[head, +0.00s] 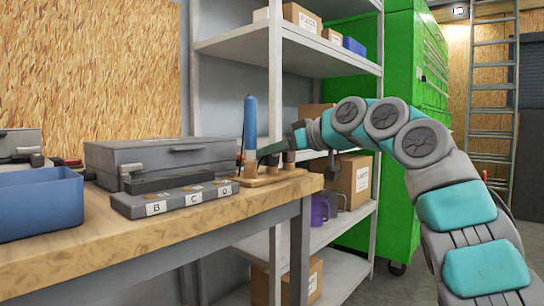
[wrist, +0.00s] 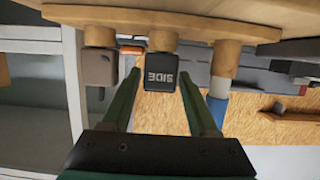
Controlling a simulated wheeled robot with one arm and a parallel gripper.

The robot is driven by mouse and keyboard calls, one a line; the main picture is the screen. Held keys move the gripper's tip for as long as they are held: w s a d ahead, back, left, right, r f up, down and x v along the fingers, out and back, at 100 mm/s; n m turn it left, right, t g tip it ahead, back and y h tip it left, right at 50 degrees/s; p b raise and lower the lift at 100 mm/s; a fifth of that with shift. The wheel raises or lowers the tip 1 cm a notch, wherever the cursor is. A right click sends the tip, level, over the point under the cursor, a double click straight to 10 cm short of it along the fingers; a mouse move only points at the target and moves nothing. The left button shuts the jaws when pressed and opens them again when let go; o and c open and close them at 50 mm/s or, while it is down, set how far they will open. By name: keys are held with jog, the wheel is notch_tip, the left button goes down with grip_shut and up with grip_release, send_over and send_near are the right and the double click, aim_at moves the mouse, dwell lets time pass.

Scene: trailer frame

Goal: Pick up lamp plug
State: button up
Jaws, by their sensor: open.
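In the wrist view, which looks upside down, a black block marked "SIDE" (wrist: 161,70) sits on a wooden peg between my fingertips. I cannot tell from the pictures which is the lamp plug. My gripper (wrist: 158,82) is open, with one dark green finger on each side of the black block; contact cannot be made out. In the head view my gripper (head: 272,149) is over the small wooden stand (head: 262,182), and its fingers hide part of the pegs.
A blue-handled tool (head: 250,124) stands upright beside my gripper. A grey block lettered B, C, D (head: 172,199) and a grey case (head: 165,158) lie on the workbench (head: 110,240). A blue bin (head: 38,205) is at left. Shelves with boxes stand behind.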

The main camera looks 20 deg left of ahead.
jog(key=p+x, duration=0.1)
jog(key=x, duration=0.1)
jog(key=shift+w+a, duration=0.15)
jog(key=shift+a, duration=0.1)
jog(key=shift+w+a+f, duration=0.15)
jog(key=shift+a+f, duration=0.05)
jog(key=shift+f, duration=0.05)
grip_shut()
